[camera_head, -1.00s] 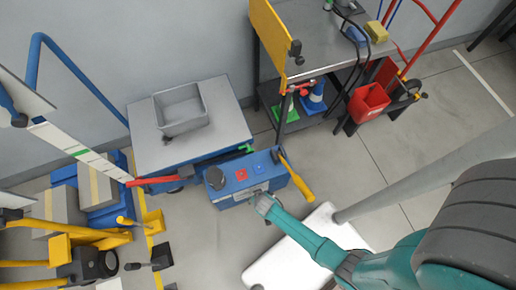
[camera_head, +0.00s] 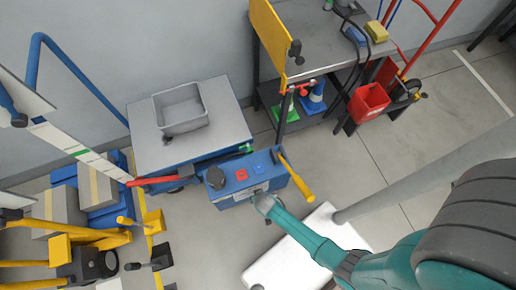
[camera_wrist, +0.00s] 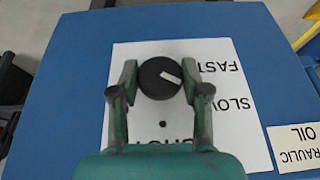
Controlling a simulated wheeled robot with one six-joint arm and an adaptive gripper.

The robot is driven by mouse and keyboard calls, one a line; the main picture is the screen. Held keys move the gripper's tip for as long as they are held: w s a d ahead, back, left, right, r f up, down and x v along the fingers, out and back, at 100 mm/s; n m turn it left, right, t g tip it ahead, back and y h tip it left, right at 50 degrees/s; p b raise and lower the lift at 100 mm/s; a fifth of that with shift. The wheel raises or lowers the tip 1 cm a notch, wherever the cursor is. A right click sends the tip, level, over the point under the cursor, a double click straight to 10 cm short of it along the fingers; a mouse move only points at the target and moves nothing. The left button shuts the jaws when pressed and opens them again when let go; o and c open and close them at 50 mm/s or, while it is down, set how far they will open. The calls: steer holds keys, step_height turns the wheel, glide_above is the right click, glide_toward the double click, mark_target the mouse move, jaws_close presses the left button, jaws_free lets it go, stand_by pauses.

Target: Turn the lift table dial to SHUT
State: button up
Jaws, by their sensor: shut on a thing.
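The dial (camera_wrist: 152,80) is a round black knob with a white pointer mark, on a white label plate (camera_wrist: 235,125) in the wrist view. The pointer mark is toward the right and slightly down, roughly toward the word SLOW. FAST is above SLOW at the right; the lower word is partly hidden by my gripper. My gripper (camera_wrist: 158,84) is shut on the dial, one finger on each side. In the head view my gripper (camera_head: 262,203) is at the front face of the blue control box (camera_head: 219,193); the dial is hidden there.
The lift table (camera_head: 150,150) with a grey bin (camera_head: 183,108) stands behind the box. A yellow handle (camera_head: 297,180) is at the box's right, a red lever (camera_head: 155,181) at its left.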

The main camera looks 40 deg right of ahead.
steer(key=shift+d+y, duration=0.1)
steer(key=shift+y, duration=0.3)
steer(key=shift+d+m+t+y, duration=0.15)
steer(key=shift+m+t+y, duration=0.3)
steer(key=shift+y, duration=0.75)
steer(key=shift+d+m+t+y, duration=0.2)
steer(key=shift+t+y, duration=0.35)
steer(key=shift+y, duration=0.65)
steer(key=shift+f+m+t+y, duration=0.15)
steer(key=shift+m+t+y, duration=0.45)
steer(key=shift+y, duration=0.9)
steer(key=shift+s+a+y, duration=0.1)
steer(key=shift+y, duration=0.2)
steer(key=o, duration=1.1)
steer(key=shift+s+v, duration=0.2)
steer(key=shift+v, duration=5.8)
